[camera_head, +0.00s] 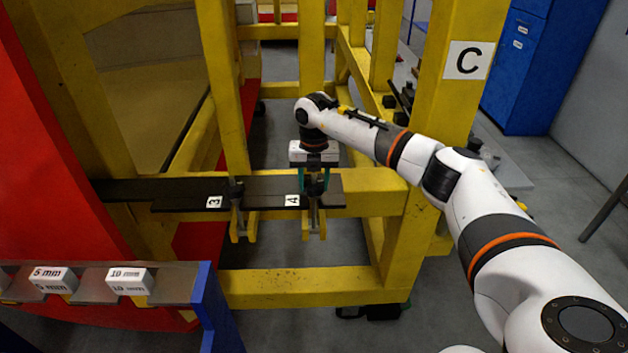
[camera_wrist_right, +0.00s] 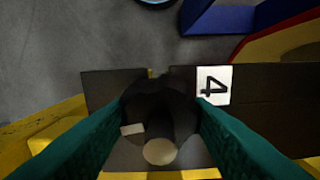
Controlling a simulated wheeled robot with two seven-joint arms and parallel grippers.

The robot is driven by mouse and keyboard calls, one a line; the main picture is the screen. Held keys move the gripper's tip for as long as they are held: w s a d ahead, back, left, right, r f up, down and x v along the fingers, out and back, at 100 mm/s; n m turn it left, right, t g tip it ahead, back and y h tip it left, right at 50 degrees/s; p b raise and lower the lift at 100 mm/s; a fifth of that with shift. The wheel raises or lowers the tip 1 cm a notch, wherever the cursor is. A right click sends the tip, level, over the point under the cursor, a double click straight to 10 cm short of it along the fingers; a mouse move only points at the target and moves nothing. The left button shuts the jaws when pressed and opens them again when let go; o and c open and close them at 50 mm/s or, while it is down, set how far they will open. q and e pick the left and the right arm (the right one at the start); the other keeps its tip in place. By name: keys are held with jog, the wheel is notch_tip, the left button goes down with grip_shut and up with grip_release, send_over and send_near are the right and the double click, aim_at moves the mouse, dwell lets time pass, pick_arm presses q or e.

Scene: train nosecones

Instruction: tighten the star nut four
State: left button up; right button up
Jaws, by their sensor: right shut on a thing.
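Star nut four (camera_wrist_right: 160,108) is a dark knob between my right fingers in the right wrist view, next to the white label 4 (camera_wrist_right: 213,85). The label also shows in the head view (camera_head: 292,200). My right gripper (camera_head: 314,188) points down over the dark plate (camera_head: 262,190), its teal fingers shut on the nut. In the head view the fingers and wrist mostly hide the nut. A bolt and yellow clamp (camera_head: 315,222) hang below it. Another star nut (camera_head: 236,186) stands to the left, near label 3 (camera_head: 215,202). My left gripper is not in view.
Yellow frame beams (camera_head: 300,285) surround the plate, with a post marked C (camera_head: 440,100) at the right. A rack with white 5 mm and 10 mm blocks (camera_head: 130,281) stands front left. A red panel (camera_head: 50,150) is at the far left.

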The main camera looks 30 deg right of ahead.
jog(key=o, duration=1)
jog(key=shift+r, duration=0.1)
jog(key=shift+r+b, duration=0.3)
jog(key=shift+r, duration=0.25)
notch_tip(320, 180, up, 10)
jog(key=b, duration=0.2)
jog(key=shift+f+b, duration=0.25)
jog(key=shift+b, duration=0.05)
jog(key=shift+r, duration=0.7)
jog(key=shift+f, duration=0.1)
